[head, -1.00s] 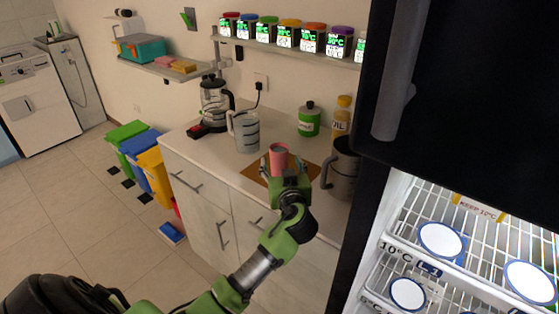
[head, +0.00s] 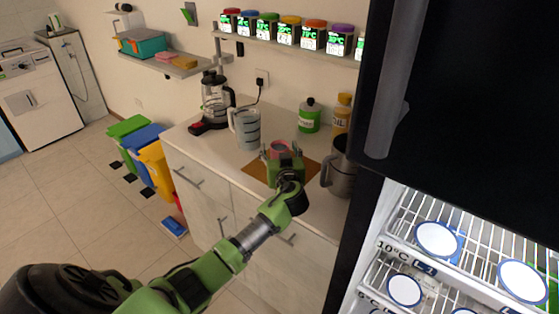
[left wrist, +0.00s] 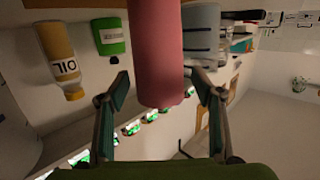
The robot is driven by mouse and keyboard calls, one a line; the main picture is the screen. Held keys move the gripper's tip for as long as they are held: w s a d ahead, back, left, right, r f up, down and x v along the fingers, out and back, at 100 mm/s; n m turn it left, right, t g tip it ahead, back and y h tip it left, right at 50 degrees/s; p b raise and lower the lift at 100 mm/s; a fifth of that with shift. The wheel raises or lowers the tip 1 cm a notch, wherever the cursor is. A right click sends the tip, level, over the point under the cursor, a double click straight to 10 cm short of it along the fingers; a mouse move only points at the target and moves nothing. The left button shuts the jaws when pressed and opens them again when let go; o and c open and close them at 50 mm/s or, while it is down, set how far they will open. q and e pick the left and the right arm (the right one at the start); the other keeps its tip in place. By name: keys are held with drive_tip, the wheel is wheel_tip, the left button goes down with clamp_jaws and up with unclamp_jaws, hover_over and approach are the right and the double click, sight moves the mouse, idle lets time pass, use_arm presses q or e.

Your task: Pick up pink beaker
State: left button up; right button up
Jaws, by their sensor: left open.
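The pink beaker (head: 278,147) stands on the brown mat (head: 254,172) on the counter; its lower part is hidden behind my left gripper (head: 281,157) in the head view. In the left wrist view the pink beaker (left wrist: 157,50) comes down from the top edge of the picture, between the two fingers of my left gripper (left wrist: 158,77). The fingers are open, with a gap to the beaker on each side. My right gripper is not in view.
A grey jug (head: 341,168) stands close on the right of the gripper, a clear measuring jug (head: 247,128) on the left. A green container (head: 310,115) and an oil bottle (head: 341,115) stand behind. The open fridge (head: 420,240) bounds the right side.

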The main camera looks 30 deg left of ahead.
use_arm(q)
drive_tip(key=c, duration=1.4)
drive_tip(key=shift+r, duration=0.25)
wheel_tip(320, 180, up, 10)
drive_tip(key=b, duration=0.1)
drive_tip(key=shift+f, duration=0.25)
